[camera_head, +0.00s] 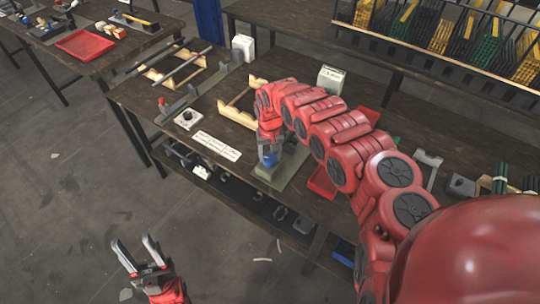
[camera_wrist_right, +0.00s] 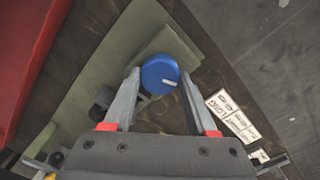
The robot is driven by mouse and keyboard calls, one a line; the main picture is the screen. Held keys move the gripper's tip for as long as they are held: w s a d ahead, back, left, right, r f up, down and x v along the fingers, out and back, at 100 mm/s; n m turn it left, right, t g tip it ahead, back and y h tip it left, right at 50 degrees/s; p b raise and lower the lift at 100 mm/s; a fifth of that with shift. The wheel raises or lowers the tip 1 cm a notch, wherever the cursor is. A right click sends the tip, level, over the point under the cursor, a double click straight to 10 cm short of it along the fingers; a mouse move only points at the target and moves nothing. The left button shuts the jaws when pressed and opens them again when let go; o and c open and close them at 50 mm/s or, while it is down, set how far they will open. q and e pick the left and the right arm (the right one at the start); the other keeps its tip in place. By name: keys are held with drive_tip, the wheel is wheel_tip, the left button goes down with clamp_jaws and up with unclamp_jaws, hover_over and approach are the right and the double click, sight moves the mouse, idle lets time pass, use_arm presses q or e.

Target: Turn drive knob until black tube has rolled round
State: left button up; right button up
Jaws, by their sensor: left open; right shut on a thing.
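The blue drive knob (camera_wrist_right: 160,74) stands on a grey-green base plate (camera_wrist_right: 92,82) in the right wrist view, with a pale mark on its top. My right gripper (camera_wrist_right: 160,76) is shut on it, one finger on each side. In the head view the knob (camera_head: 269,160) shows under my right gripper (camera_head: 268,150), near the front edge of the bench. A small dark round part shows beside the left finger in the wrist view; I cannot tell whether it is the black tube. My left gripper (camera_head: 134,242) is open and empty over the floor.
White label cards (camera_head: 216,146) lie left of the knob. A red tray (camera_head: 322,183) lies right of it, partly behind my right arm. Wooden racks with bars (camera_head: 183,67) stand further left on the bench (camera_head: 135,95). The floor in front is mostly clear.

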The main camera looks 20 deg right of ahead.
sight(270, 157)
drive_tip(key=shift+n, duration=0.3)
drive_tip(key=o, duration=1.4)
drive_tip(key=shift+c, duration=0.2)
wheel_tip(270, 157, up, 17)
drive_tip(key=b, duration=0.1)
drive_tip(key=shift+r, duration=0.2)
